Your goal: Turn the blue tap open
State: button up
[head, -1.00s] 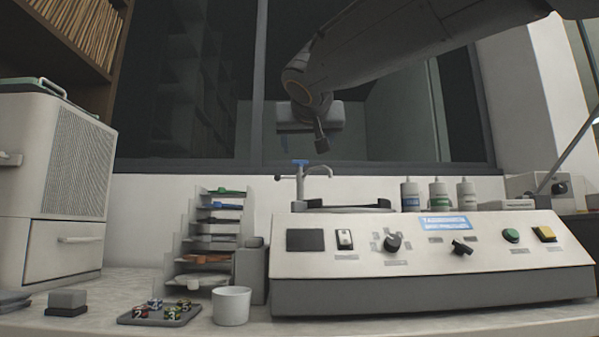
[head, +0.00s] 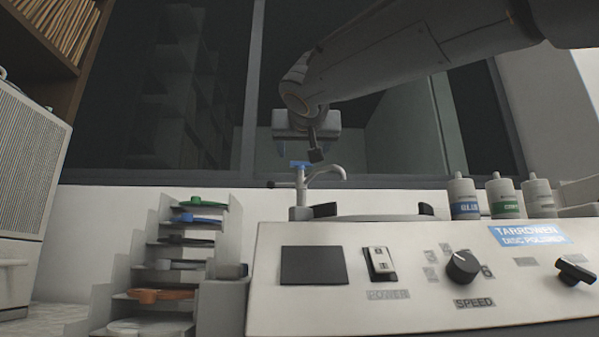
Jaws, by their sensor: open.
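The blue tap handle (head: 299,164) sits on top of a slim metal tap (head: 300,192) with a curved spout to the right. The tap stands at the back left of the disc polisher (head: 420,262). My gripper (head: 307,152) hangs from my arm at the top centre, just above the blue handle in the picture. Its jaws are open and point down, dark against the window. Nothing shows between them. I cannot tell how far in depth the gripper is from the handle.
Several bottles (head: 500,198) stand on the polisher's back right. A stepped rack (head: 215,240) with coloured pieces stands at the left, and a white cabinet (head: 28,165) at the far left. The dark window fills the back. The polisher's front panel has a power switch (head: 380,263) and knobs.

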aim_at(301, 166)
jog(key=w, duration=0.8)
jog(key=shift+w, duration=0.35)
jog(key=c, duration=1.1)
jog(key=shift+o, duration=0.2)
